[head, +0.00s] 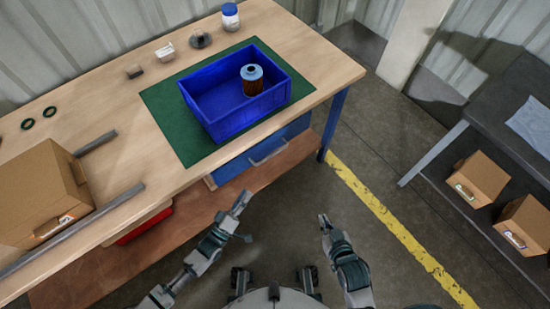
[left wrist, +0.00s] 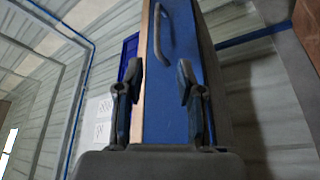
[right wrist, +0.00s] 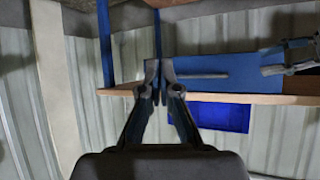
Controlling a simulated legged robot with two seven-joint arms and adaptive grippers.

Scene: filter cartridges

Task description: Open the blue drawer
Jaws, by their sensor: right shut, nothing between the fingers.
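The blue drawer (head: 235,167) sits under the workbench top with its grey bar handle (head: 268,155) across the front; it looks closed. The drawer front (left wrist: 170,100) and handle (left wrist: 163,32) also show in the left wrist view. In the right wrist view the drawer front (right wrist: 228,66) is ahead with its handle (right wrist: 200,76). My left gripper (head: 246,218) is open and empty, in front of the drawer and short of the handle. My right gripper (head: 323,221) is shut and empty, further right, apart from the drawer.
On the workbench (head: 130,160) a blue crate (head: 225,127) holding a filter cartridge (head: 252,80) stands on a green mat (head: 165,110). A cardboard box (head: 35,195) is at left. A blue table leg (head: 335,122) stands right of the drawer. The floor in front is clear.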

